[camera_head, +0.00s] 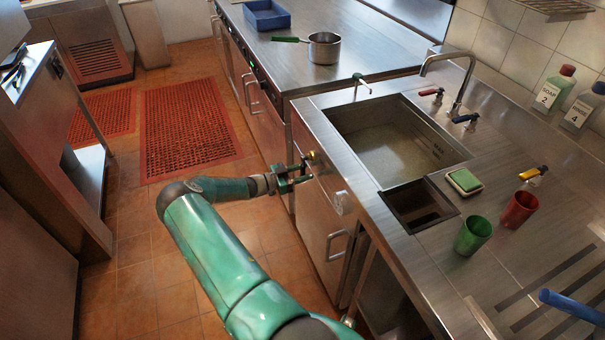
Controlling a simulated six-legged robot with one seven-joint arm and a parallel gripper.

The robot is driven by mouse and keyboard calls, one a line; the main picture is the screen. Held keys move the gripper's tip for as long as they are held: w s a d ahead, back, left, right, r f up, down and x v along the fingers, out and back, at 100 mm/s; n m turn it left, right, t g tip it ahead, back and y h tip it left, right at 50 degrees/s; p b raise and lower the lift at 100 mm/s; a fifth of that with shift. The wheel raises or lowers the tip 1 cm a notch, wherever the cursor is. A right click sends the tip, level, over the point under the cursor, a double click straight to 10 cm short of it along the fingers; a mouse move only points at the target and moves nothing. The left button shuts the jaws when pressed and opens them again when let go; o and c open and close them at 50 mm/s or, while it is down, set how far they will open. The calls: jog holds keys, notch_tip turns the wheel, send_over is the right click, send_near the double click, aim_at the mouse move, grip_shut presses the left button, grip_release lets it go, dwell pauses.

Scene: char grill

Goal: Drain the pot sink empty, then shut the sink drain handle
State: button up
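The pot sink (407,140) is a deep steel basin in the counter. Its bottom looks covered by murky, brownish water, but the level is hard to judge. The drain handle (311,156), a small dark lever with a yellow part, sticks out of the cabinet front below the sink's left edge. My gripper (303,173) is at the cabinet front, right at the handle and slightly below its yellow part. The fingers are small and dark here, and I cannot tell whether they close on the lever. The drain opening inside the basin is not clearly visible.
A faucet (460,85) stands behind the sink. A smaller dark basin (418,205), a sponge (465,181), a green cup (473,235) and a red cup (519,209) are nearer. A pot (324,48) stands on the far counter.

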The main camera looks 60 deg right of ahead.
jog(key=shift+s+a, duration=0.1)
jog(key=v, duration=1.3)
jog(key=shift+w+a, duration=0.25)
jog(key=shift+w, duration=0.05)
